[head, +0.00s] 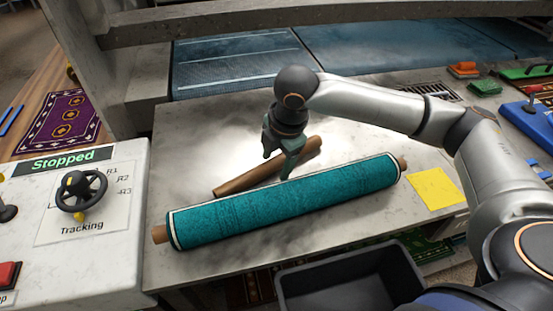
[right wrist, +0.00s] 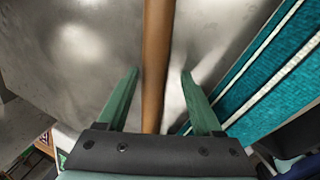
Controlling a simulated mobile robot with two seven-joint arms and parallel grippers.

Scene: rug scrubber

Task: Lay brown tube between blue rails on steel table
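The brown tube (head: 236,183) lies slantwise on the steel table (head: 190,125), behind a rolled teal rug. My right gripper (head: 275,168) points down over the tube's middle with its fingers spread. In the right wrist view the tube (right wrist: 157,50) runs lengthwise between the two green fingers of my right gripper (right wrist: 159,71), with a gap on each side. The gripper hides part of the tube in the head view. My left gripper is not in view. I cannot make out blue rails on the table for sure.
The teal rug roll (head: 285,203) lies close in front of the tube, with brown core ends showing. A yellow sheet (head: 436,188) is at the right. A black bin (head: 350,275) stands at the front edge. A control panel (head: 75,215) reading "Stopped" is at left. The table's back left is clear.

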